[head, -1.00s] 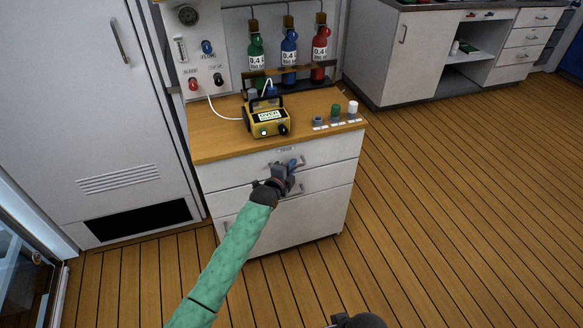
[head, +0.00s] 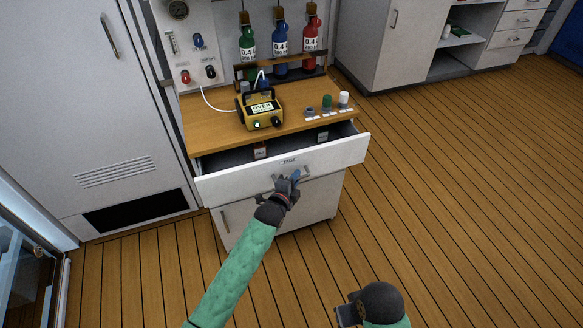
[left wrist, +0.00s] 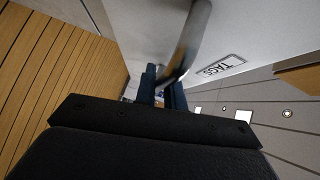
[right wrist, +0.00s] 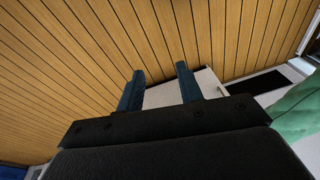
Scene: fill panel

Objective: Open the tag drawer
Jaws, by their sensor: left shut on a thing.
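The tag drawer (head: 235,183) is the white top drawer of the cabinet, pulled out well in front of the wooden top. Its label reads TAGS in the left wrist view (left wrist: 221,65). My left gripper (head: 293,180) is shut on the drawer's metal handle (left wrist: 188,40). My right gripper (right wrist: 160,92) is open and empty, over the floor in front of the cabinet; it is at the bottom edge of the head view.
On the wooden top (head: 205,130) stand a yellow meter (head: 263,112) and several small capped items. Green, blue and red bottles (head: 281,48) hang behind. A tall grey locker (head: 75,120) is at the left. The floor (head: 450,200) to the right is clear.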

